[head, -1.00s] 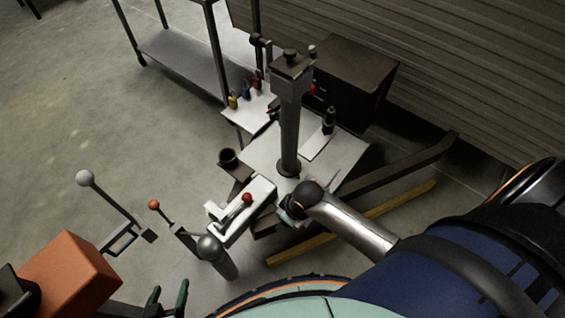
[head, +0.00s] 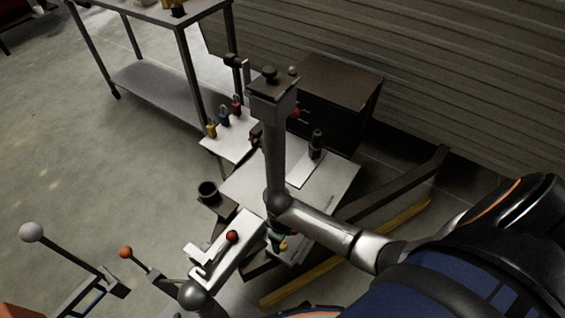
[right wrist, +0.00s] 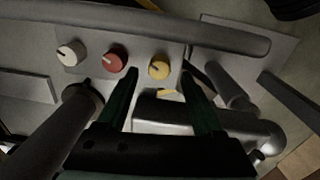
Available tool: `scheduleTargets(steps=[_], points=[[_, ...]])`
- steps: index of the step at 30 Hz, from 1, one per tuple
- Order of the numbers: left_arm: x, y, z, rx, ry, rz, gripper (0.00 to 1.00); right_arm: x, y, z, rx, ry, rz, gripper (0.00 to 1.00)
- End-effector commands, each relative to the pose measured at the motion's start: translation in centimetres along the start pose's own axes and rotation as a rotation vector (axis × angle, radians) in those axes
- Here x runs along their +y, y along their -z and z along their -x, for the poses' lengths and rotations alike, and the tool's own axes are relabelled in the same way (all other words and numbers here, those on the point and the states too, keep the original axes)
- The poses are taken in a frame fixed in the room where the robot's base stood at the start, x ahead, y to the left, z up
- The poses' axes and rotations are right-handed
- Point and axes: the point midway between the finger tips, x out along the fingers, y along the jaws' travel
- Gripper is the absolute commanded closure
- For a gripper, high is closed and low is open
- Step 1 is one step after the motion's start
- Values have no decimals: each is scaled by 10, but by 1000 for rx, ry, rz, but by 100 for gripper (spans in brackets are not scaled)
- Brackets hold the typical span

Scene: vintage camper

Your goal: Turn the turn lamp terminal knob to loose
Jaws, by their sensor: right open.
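Three pointer knobs sit in a row on a grey panel in the right wrist view: a white one (right wrist: 70,53), a red one (right wrist: 115,58) and a yellow one (right wrist: 160,67). No lettering is readable, so I cannot tell which is the lamp terminal knob. My right gripper (right wrist: 160,74) is open, its green fingers on either side of and below the yellow knob; contact is not clear. In the head view my right gripper (head: 277,238) is low beside the column, partly hidden by my arm. Only a green sliver at the bottom edge may be my left gripper.
A grey column (head: 272,140) rises beside my right arm. A dark drawer cabinet (head: 335,95) and a shelf rack (head: 155,90) stand behind. A rail crosses the right wrist view above the knobs.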

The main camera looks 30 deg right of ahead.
Motion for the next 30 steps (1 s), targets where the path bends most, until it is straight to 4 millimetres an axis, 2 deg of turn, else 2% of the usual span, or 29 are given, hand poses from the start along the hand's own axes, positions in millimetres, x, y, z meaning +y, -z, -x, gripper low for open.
scheduleTargets(steps=[1,6,16,30], points=[[-2,-3,-3,4,2,-2,29,0,0,-11,-1,1,0,32],[-4,-5,-5,6,7,-3,29,0,0,-24,0,0,1,32],[-5,-6,-4,4,9,-4,29,0,0,-26,1,-1,1,32],[-6,-6,-4,4,10,-3,29,0,0,-26,1,0,0,84]])
